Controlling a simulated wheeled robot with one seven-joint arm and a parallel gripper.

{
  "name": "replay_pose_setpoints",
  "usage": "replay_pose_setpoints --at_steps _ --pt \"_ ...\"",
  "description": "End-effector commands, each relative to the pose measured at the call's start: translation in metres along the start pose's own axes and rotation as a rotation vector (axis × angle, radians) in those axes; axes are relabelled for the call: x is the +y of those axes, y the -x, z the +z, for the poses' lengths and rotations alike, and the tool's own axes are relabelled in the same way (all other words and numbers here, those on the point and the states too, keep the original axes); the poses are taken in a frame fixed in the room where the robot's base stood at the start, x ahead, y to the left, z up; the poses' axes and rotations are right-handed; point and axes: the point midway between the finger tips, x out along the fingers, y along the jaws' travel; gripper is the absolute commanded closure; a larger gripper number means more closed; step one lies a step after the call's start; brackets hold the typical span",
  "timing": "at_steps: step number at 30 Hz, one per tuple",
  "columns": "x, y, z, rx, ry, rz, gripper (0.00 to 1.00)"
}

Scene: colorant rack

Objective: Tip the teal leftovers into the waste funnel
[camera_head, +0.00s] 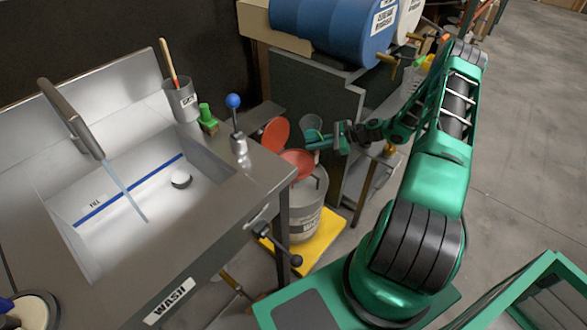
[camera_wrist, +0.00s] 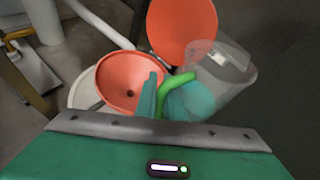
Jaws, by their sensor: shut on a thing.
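My gripper (camera_head: 326,142) is shut on the green handle (camera_wrist: 178,88) of a clear cup (camera_wrist: 228,72) with a pale label. The cup also shows at the gripper's tip in the head view (camera_head: 312,124). In the wrist view it is at the right of the fingers, and teal shows at its lower part, partly behind a finger; I cannot tell the liquid's level. The orange-red waste funnel (camera_wrist: 118,78) is left of the fingers, its dark hole visible. In the head view the funnel (camera_head: 298,160) is just below and left of the cup. Its round red lid (camera_wrist: 183,25) stands open.
The funnel sits on a waste drum (camera_head: 304,222) on a yellow base (camera_head: 327,236). The steel wash sink (camera_head: 110,245) stands left, with a blue-knobbed valve (camera_head: 236,120) near its corner. A blue barrel (camera_head: 325,28) lies behind. Open floor (camera_head: 530,130) is at the right.

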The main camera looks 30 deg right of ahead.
Motion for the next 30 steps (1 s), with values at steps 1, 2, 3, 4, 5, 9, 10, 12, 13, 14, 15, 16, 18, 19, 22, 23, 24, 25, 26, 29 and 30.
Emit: replay_pose_setpoints --at_steps 1,2,3,4,5,9,10,12,13,14,15,16,18,19,22,23,24,25,26,29,30 --pt "0.003 -0.002 -0.003 0.010 0.018 -0.006 1.00" --pt "0.004 -0.004 -0.005 0.016 0.031 -0.012 1.00" --pt "0.005 -0.006 -0.008 0.025 0.047 -0.018 1.00" --pt "0.006 -0.007 -0.010 0.032 0.060 -0.024 1.00" --pt "0.008 -0.008 -0.012 0.038 0.072 -0.029 1.00" --pt "0.011 -0.011 -0.017 0.069 0.131 -0.055 1.00" --pt "0.012 -0.012 -0.019 0.076 0.142 -0.061 1.00" --pt "0.015 -0.014 -0.021 0.091 0.171 -0.072 1.00" --pt "0.015 -0.015 -0.021 0.096 0.184 -0.077 1.00" --pt "0.016 -0.015 -0.022 0.103 0.196 -0.084 1.00" --pt "0.018 -0.016 -0.024 0.112 0.212 -0.090 1.00" --pt "0.018 -0.016 -0.023 0.119 0.226 -0.096 1.00" --pt "0.019 -0.015 -0.021 0.134 0.255 -0.109 1.00" --pt "0.020 -0.016 -0.021 0.140 0.267 -0.113 1.00" --pt "0.021 -0.016 -0.018 0.161 0.309 -0.131 1.00" --pt "0.022 -0.016 -0.018 0.167 0.321 -0.137 1.00" --pt "0.023 -0.016 -0.018 0.177 0.337 -0.144 1.00" --pt "0.023 -0.017 -0.019 0.183 0.349 -0.149 1.00" --pt "0.023 -0.017 -0.021 0.189 0.360 -0.154 1.00" --pt "0.022 -0.017 -0.022 0.197 0.379 -0.163 1.00" --pt "0.022 -0.018 -0.023 0.199 0.383 -0.164 1.00"
